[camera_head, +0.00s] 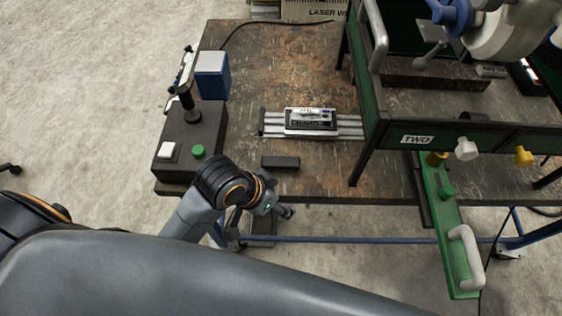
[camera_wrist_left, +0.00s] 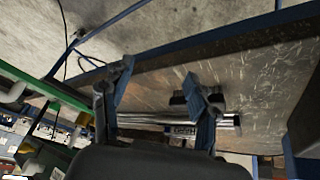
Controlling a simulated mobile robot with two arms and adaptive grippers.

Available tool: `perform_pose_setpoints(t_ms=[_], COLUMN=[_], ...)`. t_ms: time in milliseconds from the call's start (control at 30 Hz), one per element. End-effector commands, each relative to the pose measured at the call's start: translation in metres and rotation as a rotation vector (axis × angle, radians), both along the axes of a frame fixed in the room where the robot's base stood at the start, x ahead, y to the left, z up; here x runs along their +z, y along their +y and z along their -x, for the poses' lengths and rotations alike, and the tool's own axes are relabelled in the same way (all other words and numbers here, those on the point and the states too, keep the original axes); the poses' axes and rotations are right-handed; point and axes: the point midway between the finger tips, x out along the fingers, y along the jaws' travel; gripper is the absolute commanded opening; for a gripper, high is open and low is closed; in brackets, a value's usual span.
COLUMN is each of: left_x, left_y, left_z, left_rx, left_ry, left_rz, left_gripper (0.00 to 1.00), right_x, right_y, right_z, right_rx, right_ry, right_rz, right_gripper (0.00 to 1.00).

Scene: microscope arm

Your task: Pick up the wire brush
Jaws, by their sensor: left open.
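No object is clearly recognisable as a wire brush. A small dark oblong block (camera_head: 281,162) lies near the table's front edge; I cannot tell whether it is the brush. A dark piece (camera_wrist_left: 178,98), likely the same block, shows beside the right-hand finger in the left wrist view. My left gripper (camera_head: 285,211) is just in front of the table's front edge, near the block and apart from it. In the left wrist view the left gripper (camera_wrist_left: 158,70) has its fingers spread with nothing held between them. My right gripper is not in view.
A silver rail fixture (camera_head: 272,123) with a labelled plate lies behind the block. A dark control box (camera_head: 180,150) with buttons stands at the left. A green frame (camera_head: 405,136) stands at the right, with a green arm (camera_head: 440,215) sticking out in front of the table (camera_head: 325,180).

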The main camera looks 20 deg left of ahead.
Motion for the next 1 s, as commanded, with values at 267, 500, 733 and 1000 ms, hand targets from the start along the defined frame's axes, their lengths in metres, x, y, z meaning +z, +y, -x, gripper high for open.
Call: perform_pose_setpoints(t_ms=[267, 500, 733, 1000], left_x=[0.032, 0.056, 0.086, 0.106], left_y=[-0.055, -0.055, -0.006, 0.027], left_z=[-0.037, -0.068, -0.100, -0.114], left_rx=[-0.342, -0.659, -0.758, -0.754], left_ry=[-0.044, 0.012, 0.132, 0.212], left_rz=[-0.006, -0.173, -0.353, -0.423], left_gripper=[0.59, 0.59, 0.59, 0.59], right_x=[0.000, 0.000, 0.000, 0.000], right_y=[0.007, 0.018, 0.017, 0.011], right_z=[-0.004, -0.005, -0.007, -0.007], right_rx=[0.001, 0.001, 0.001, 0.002], right_ry=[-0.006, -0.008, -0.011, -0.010], right_rz=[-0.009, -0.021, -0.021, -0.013], right_gripper=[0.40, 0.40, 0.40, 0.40])
